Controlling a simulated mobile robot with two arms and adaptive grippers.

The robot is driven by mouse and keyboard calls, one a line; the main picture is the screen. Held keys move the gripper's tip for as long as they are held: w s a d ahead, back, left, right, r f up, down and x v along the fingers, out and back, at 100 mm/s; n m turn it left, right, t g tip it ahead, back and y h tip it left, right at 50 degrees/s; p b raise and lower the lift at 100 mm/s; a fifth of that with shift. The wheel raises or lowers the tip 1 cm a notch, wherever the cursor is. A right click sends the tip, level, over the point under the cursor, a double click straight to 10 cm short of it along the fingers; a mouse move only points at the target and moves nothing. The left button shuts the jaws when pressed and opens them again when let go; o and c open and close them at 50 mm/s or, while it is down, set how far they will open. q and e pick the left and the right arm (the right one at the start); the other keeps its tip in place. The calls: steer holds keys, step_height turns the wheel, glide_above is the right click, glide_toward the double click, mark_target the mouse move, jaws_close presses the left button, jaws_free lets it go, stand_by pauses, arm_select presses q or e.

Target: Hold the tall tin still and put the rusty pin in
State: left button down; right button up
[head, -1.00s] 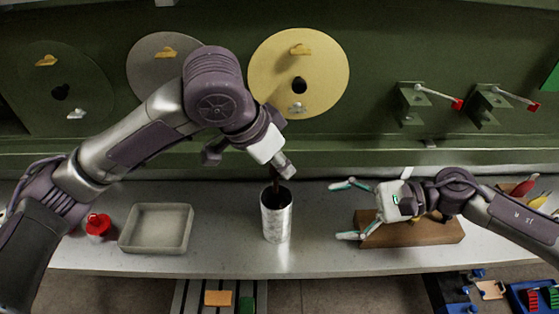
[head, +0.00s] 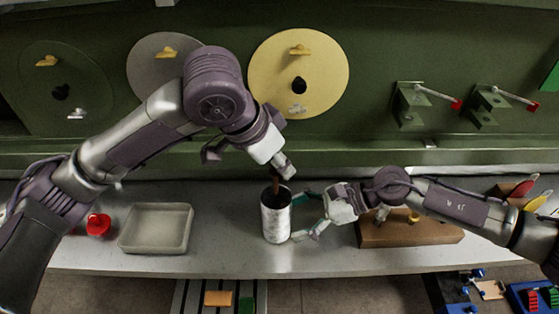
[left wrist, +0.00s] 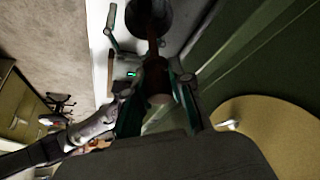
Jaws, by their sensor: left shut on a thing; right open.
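The tall tin (head: 276,222) stands upright on the bench, a silvery open-topped cylinder. Its dark mouth shows at the top of the left wrist view (left wrist: 150,18). My left gripper (head: 280,168) is above the tin, shut on the rusty pin (left wrist: 157,88), a reddish-brown rod. In the head view the pin (head: 276,182) points down at the tin's mouth; I cannot tell how far its lower end reaches in. My right gripper (head: 308,214) is open at the tin's right side, its fingertips close to the wall; contact is unclear.
A shallow grey tray (head: 157,229) and a red-topped item (head: 98,225) stand on the left. A wooden block (head: 410,232) lies behind my right forearm. The green panel with discs (head: 325,75) rises behind. The bench's front edge is close to the tin.

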mark_target(282, 223)
steer(key=shift+x, duration=2.1)
steer(key=shift+c, duration=0.3)
steer(key=c, duration=0.7)
